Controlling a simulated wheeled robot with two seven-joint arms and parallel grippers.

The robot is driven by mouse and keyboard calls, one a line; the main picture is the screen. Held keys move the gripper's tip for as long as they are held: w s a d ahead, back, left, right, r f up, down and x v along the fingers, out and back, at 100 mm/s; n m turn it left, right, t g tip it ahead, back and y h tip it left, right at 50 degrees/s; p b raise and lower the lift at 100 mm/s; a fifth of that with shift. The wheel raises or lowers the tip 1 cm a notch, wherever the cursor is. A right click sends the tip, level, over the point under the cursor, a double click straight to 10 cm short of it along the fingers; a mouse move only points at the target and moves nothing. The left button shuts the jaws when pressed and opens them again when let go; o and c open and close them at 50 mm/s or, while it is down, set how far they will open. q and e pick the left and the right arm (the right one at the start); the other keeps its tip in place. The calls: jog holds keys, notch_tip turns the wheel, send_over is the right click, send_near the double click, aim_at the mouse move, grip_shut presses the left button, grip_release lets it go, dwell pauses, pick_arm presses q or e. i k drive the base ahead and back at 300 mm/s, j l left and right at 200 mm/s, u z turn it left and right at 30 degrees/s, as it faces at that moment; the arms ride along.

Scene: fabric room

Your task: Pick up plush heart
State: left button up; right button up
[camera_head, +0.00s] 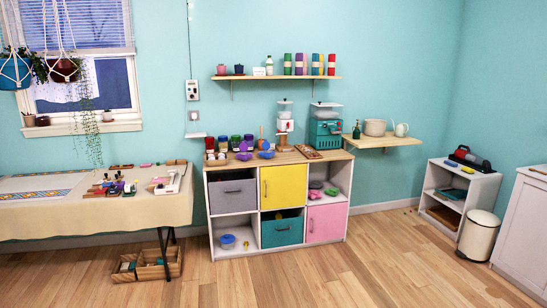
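I cannot make out a plush heart for certain; everything is small and distant. On top of the low cabinet (279,164) lie a small purple item (243,156) and a small blue item (266,154), whose shapes I cannot tell. The open upper right compartment holds green and pink items (331,190). The open lower left compartment holds a blue item (227,241). Neither of my grippers is in view.
A cloth-covered table (98,205) with many small items stands at the left, with wooden crates (147,265) under it. A white shelf unit (462,200) and a cream bin (479,235) stand at the right. The wooden floor (330,275) in front is clear.

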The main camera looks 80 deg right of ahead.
aim_at(244, 156)
jog(key=z, duration=2.65)
